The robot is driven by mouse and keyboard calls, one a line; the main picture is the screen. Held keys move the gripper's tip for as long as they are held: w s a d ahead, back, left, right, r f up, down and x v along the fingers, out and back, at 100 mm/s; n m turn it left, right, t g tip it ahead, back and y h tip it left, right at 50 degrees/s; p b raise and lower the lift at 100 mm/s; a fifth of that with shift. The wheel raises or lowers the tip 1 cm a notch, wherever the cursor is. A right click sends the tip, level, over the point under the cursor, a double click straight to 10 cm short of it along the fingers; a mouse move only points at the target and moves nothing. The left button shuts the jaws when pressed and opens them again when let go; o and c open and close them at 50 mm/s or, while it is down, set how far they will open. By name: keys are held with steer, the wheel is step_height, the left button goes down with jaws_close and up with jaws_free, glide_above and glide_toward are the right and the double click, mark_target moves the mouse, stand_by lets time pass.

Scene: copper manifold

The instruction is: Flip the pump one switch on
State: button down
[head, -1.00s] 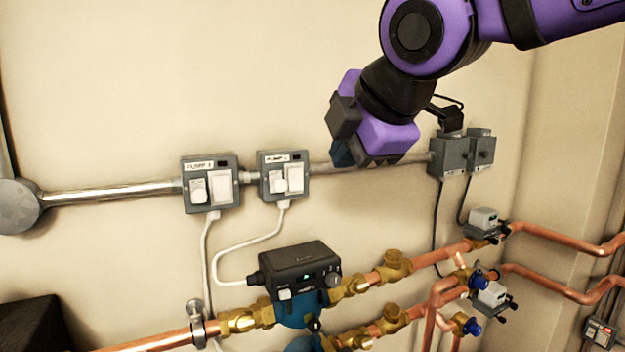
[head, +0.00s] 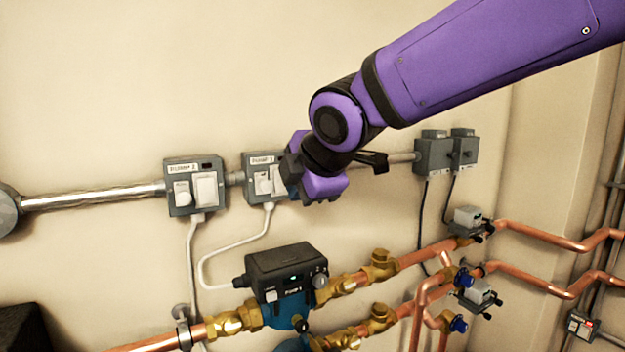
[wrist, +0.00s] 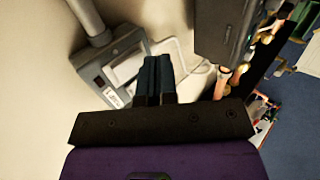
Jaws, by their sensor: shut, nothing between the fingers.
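The pump one switch box (head: 257,176) is a grey box labelled "PUMP 1" on the wall, with a white rocker (head: 263,184) at its left. My purple gripper (head: 294,190) is close to the box's right side and hides part of it. In the wrist view the box (wrist: 98,71) lies left of the fingers, with its white rocker and label in sight. The two blue fingers of my gripper (wrist: 157,75) are together and hold nothing. I cannot tell whether the fingertips touch the box.
The "PUMP 2" switch box (head: 195,186) is to the left on the same conduit (head: 95,196). A black pump head (head: 287,268) sits below on copper pipes. Grey boxes (head: 433,155) are on the wall at right. The wall above is clear.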

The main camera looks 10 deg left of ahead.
steer(key=shift+w+a+f, duration=0.1)
steer(key=shift+w+a, duration=0.6)
steer(key=shift+w, duration=0.2)
steer(key=shift+w+a+f, duration=0.1)
steer(key=shift+a, duration=0.05)
steer(key=shift+r, duration=0.9)
